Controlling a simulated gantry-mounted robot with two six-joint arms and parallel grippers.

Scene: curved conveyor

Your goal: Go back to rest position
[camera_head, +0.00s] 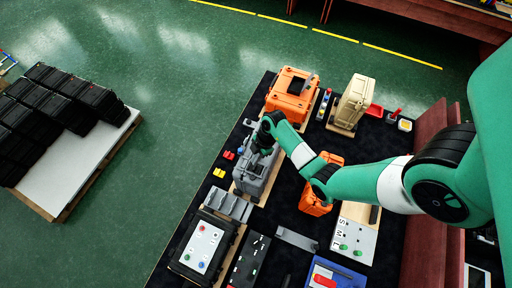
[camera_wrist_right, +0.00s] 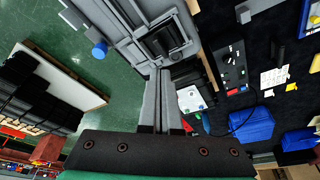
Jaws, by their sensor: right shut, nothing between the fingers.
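My right arm reaches in from the right in the head view, and my right gripper (camera_head: 262,148) is over the grey case (camera_head: 250,182) on the dark table. In the right wrist view, the two grey fingers of the gripper (camera_wrist_right: 160,74) are together with nothing between them. The grey case (camera_wrist_right: 130,22) shows just beyond the fingertips there. I cannot tell whether the fingers touch it. My left gripper is in neither view.
An orange case (camera_head: 292,92) and a beige case (camera_head: 354,100) stand at the back of the table. Another orange case (camera_head: 313,207) is partly behind my arm. A panel with buttons (camera_head: 202,246) is at the front. A pallet (camera_head: 75,180) with black crates stands on the green floor at left.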

